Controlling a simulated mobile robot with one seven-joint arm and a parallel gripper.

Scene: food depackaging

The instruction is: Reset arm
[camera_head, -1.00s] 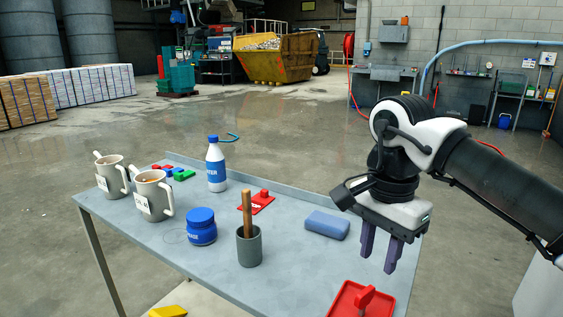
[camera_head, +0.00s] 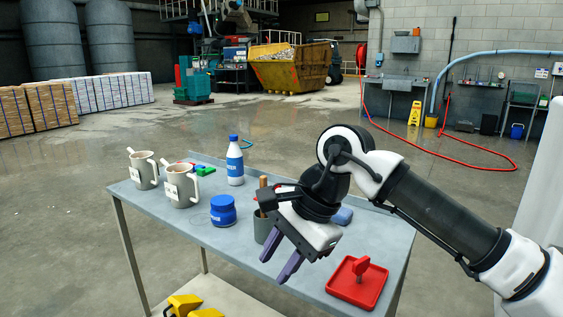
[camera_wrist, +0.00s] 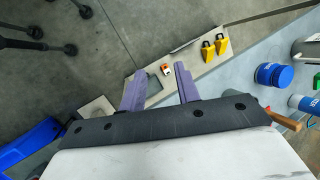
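My gripper (camera_head: 282,268) hangs over the front part of the grey table, with its two purple fingers pointing down and to the left. In the wrist view the fingers (camera_wrist: 158,88) are spread apart with nothing between them; only the floor and a lower shelf show beyond. My arm reaches in from the right. The gripper partly hides a grey cup (camera_head: 262,229) with a wooden handle and a blue block (camera_head: 343,215) behind it.
The table (camera_head: 225,262) carries two mugs (camera_head: 183,188), a white bottle (camera_head: 235,165), a blue jar (camera_head: 223,211) and a red tray (camera_head: 347,294) with a red handle. Yellow items (camera_head: 184,304) lie below. Open floor surrounds the table.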

